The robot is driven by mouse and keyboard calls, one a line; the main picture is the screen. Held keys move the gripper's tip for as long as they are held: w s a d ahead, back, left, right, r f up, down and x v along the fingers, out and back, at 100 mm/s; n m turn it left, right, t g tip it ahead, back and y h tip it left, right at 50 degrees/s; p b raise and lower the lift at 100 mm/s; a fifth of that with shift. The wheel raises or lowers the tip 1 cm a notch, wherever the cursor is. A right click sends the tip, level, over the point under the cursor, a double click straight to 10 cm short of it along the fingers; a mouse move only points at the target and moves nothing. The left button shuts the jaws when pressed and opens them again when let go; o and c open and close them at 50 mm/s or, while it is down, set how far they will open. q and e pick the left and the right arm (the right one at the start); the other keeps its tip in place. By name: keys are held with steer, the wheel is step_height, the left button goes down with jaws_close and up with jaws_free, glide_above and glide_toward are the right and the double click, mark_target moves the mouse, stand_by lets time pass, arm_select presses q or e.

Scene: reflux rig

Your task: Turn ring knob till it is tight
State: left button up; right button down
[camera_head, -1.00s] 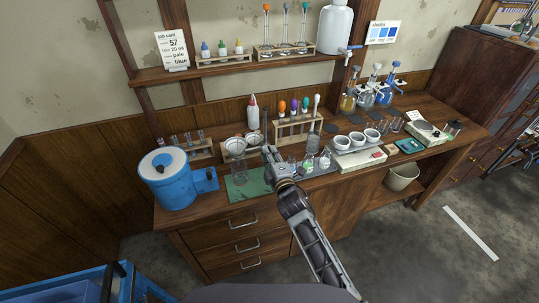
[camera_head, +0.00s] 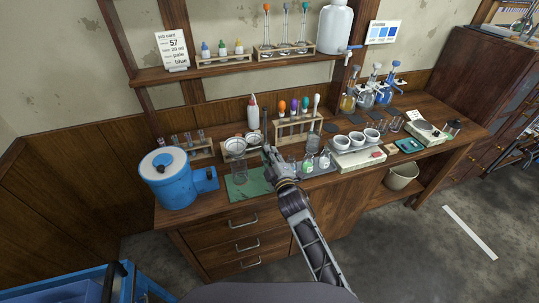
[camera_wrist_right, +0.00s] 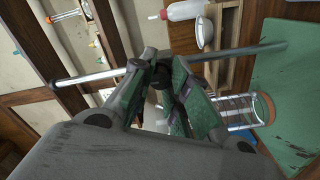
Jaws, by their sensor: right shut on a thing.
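My right gripper (camera_head: 270,154) is at the stand's upright metal rod (camera_head: 265,128), above the green mat (camera_head: 240,187). In the right wrist view the fingers (camera_wrist_right: 162,72) close on a small dark knob (camera_wrist_right: 160,77), right beside the rod (camera_wrist_right: 95,78). The fingers hide most of the knob, and how tight it is cannot be seen. In the head view the gripper covers the knob. A glass vessel (camera_head: 238,170) stands on the mat left of the gripper; it also shows in the right wrist view (camera_wrist_right: 240,108). My left gripper is out of view.
A blue drum-shaped device (camera_head: 168,185) stands at the bench's left end. Behind the gripper are a white bottle (camera_head: 253,112) and a wooden rack (camera_head: 298,137) with colour-topped droppers. Small flasks (camera_head: 309,164) and a block of white cups (camera_head: 358,157) stand close to the right.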

steer(key=c, duration=1.3)
jaws_free()
steer(key=shift+v, duration=6)
steer(key=shift+d, duration=0.1)
